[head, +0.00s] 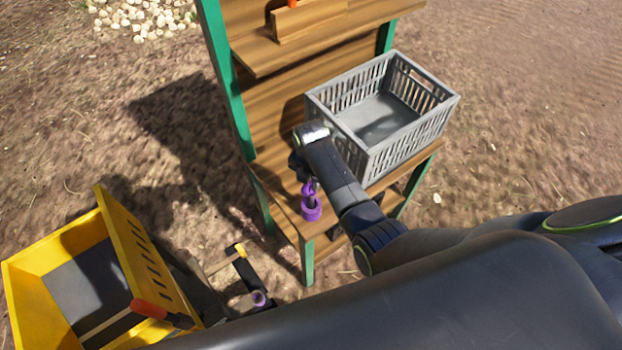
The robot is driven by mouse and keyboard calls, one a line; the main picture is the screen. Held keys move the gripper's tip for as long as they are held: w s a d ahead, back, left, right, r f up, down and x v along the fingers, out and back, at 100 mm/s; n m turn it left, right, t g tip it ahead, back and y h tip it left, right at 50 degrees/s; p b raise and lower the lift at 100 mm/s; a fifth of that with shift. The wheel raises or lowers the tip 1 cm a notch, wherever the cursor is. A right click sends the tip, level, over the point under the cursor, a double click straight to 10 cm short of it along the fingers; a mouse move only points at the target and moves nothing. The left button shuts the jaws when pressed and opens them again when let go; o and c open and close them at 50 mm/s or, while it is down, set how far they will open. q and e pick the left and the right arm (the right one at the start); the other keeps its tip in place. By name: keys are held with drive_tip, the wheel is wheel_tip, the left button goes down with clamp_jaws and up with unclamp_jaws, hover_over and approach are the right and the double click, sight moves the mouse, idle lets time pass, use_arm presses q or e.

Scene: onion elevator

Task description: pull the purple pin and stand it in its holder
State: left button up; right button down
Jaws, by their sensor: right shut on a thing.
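The purple pin (308,189) shows as a small purple piece just below my right gripper (304,177), which is shut on it. The arm hides part of the pin and the fingers. A purple ring-shaped holder (311,211) stands at the front left corner of the lower wooden shelf. The pin is directly over the holder, and its lower end meets the holder's mouth in the picture. I cannot tell how deep it sits.
A grey slatted crate (378,128) stands on the same shelf, right beside my right arm. A yellow bin (36,262) with an orange-tipped handle (149,309) is at lower left. Bare ground lies around.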

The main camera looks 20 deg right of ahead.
drive_tip(key=shift+f, duration=0.1)
idle(0.3)
drive_tip(key=c, duration=1.3)
unclamp_jaws()
drive_tip(key=shift+s, duration=0.1)
